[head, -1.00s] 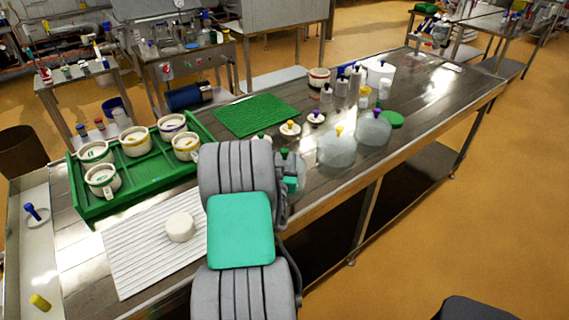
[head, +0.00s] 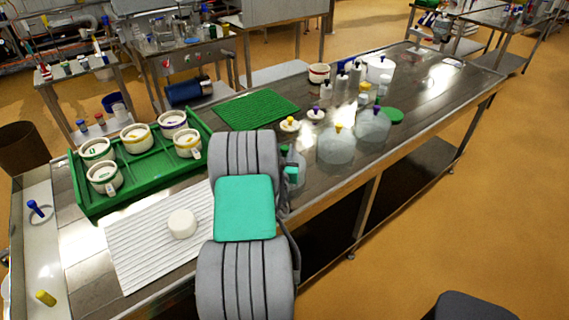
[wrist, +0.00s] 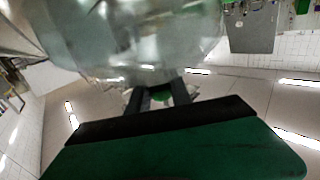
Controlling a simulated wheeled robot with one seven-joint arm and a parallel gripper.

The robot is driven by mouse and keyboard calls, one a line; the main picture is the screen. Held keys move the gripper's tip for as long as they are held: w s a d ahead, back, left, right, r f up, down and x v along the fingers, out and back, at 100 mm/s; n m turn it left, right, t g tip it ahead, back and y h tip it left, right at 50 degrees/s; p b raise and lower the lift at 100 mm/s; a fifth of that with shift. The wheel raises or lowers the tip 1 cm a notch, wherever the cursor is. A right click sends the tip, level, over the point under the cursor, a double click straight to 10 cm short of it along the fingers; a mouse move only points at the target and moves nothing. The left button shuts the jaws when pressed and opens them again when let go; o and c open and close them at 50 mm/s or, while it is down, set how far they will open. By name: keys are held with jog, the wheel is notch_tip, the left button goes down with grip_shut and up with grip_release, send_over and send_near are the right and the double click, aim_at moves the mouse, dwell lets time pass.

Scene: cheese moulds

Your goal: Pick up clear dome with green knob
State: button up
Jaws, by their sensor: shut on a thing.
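The clear dome with the green knob fills the upper part of the wrist view as a large, blurred see-through shell (wrist: 130,45). Its green knob (wrist: 163,97) shows between the two dark fingers of my gripper (wrist: 163,92), which is shut on it. In the head view my gripper (head: 291,174) is at the table's front edge, largely behind my own arm. Only a little of the clear dome shows there beside the arm; whether it touches the table cannot be told.
A clear dome with a yellow knob (head: 335,148) and one with a purple knob (head: 373,126) stand to the right. A green tray (head: 105,203) with several moulds is at left. A white cheese (head: 182,223) sits on the ribbed white mat (head: 135,265). Bottles stand behind.

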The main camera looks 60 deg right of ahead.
grip_shut()
jog(key=shift+r, duration=0.2)
dwell(0.7)
jog(key=shift+r, duration=0.3)
notch_tip(320, 180, up, 3)
jog(key=shift+s, duration=0.15)
jog(key=s+a+r+b, duration=0.2)
jog(key=s+a+r, duration=0.6)
jog(key=s, duration=0.3)
jog(key=shift+r, duration=0.55)
